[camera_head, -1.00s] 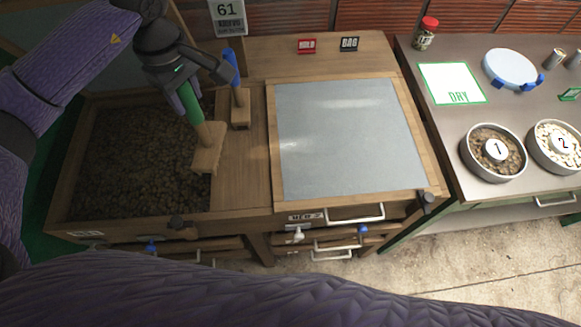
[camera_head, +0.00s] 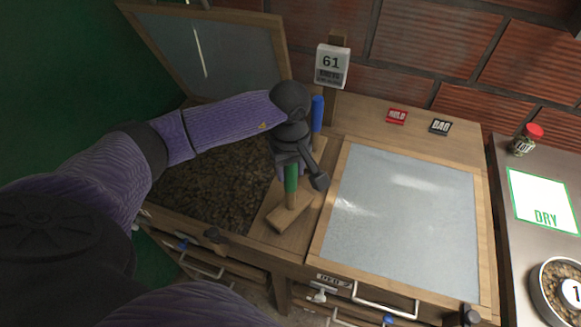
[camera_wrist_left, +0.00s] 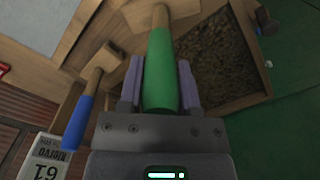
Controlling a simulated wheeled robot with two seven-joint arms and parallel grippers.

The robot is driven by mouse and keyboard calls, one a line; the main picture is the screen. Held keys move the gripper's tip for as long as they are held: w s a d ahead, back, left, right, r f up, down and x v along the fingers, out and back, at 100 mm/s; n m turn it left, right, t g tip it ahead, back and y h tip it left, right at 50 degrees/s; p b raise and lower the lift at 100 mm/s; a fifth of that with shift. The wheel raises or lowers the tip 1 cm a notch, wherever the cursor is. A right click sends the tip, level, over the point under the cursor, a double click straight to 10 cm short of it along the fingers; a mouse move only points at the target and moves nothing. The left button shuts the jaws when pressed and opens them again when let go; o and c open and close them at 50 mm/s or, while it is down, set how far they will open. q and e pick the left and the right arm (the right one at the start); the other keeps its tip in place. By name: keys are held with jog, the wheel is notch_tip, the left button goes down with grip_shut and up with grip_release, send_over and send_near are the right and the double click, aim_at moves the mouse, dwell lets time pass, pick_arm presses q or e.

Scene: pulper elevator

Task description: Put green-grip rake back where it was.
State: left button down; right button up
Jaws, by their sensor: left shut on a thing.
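The green-grip rake shows its green handle (camera_head: 291,178) and wooden head (camera_head: 291,216) in the head view. My left gripper (camera_head: 290,168) is shut on the green grip (camera_wrist_left: 160,72), with a finger on each side in the left wrist view. The rake is roughly upright, head down, over the wooden strip (camera_head: 262,228) between the bean bin and the grey panel. I cannot tell whether its head touches the strip. The blue-grip rake (camera_head: 317,113) stands behind my gripper, its lower part hidden; it also shows in the left wrist view (camera_wrist_left: 78,120). My right gripper is not in view.
The open bin of dark beans (camera_head: 215,190) lies left of the strip, its glazed lid (camera_head: 200,50) raised behind. The closed grey panel (camera_head: 400,215) is to the right. A "61" sign (camera_head: 332,66) stands at the back. A steel table (camera_head: 515,240) is at far right.

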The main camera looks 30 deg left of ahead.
pick_arm(q)
jog(key=shift+c, duration=1.5)
grip_release()
jog(key=shift+f, duration=0.1)
notch_tip(320, 180, up, 12)
jog(key=shift+r+p, duration=0.15)
jog(key=shift+p, duration=0.15)
